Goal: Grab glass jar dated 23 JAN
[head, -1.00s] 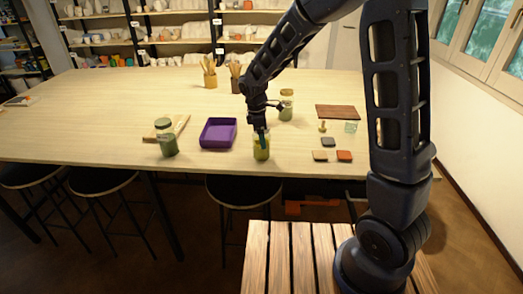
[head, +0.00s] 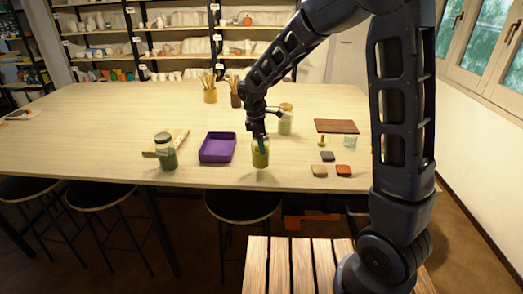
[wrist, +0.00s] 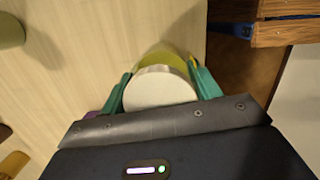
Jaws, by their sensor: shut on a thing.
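A glass jar (head: 260,156) with yellow-green contents is held upright in my gripper (head: 260,140), near the front edge of the table. It appears slightly above the tabletop. In the wrist view its round pale lid (wrist: 160,88) sits between the two teal fingers of my gripper (wrist: 162,90), which are shut on the jar. Two other jars stand on the table: a dark green one (head: 165,153) to the left and a pale green one (head: 286,121) behind. No date is readable on any jar.
A purple tray (head: 217,148) lies left of the held jar. A brown board (head: 337,126), a small glass (head: 350,141) and several small tiles (head: 343,170) lie to the right. Brush pots (head: 210,95) stand behind. The table's left part is mostly clear; stools stand at its front.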

